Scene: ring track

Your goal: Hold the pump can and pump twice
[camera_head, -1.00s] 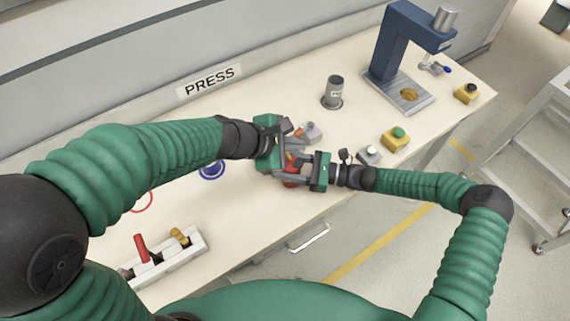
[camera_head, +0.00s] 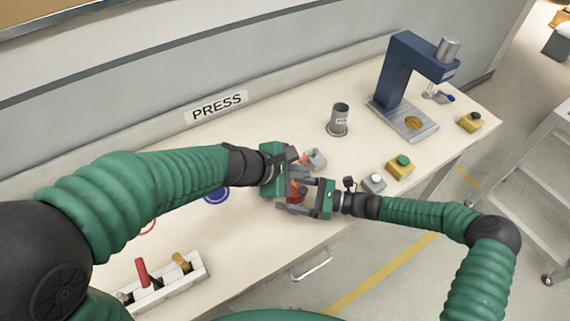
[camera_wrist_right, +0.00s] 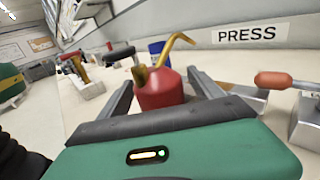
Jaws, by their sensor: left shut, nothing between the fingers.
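The red pump can (camera_head: 295,196) stands on the bench, partly hidden by my grippers. In the right wrist view the can (camera_wrist_right: 160,92) is upright, with a gold spout pointing right and a gold part on top. My right gripper (camera_head: 292,195) has one finger along each side of the can and appears shut on it. Its fingers also flank the can in the right wrist view (camera_wrist_right: 163,88). My left gripper (camera_head: 295,165) is shut and empty, beside and above the can in the head view. Whether it touches the can's top is hidden.
A grey box with an orange-handled lever (camera_head: 316,159) is close behind the grippers. A white-button box (camera_head: 374,182) and a green-button box (camera_head: 400,167) lie to the right. A blue press (camera_head: 405,85) and grey cylinder (camera_head: 339,120) stand behind. A lever box (camera_head: 165,285) is front left.

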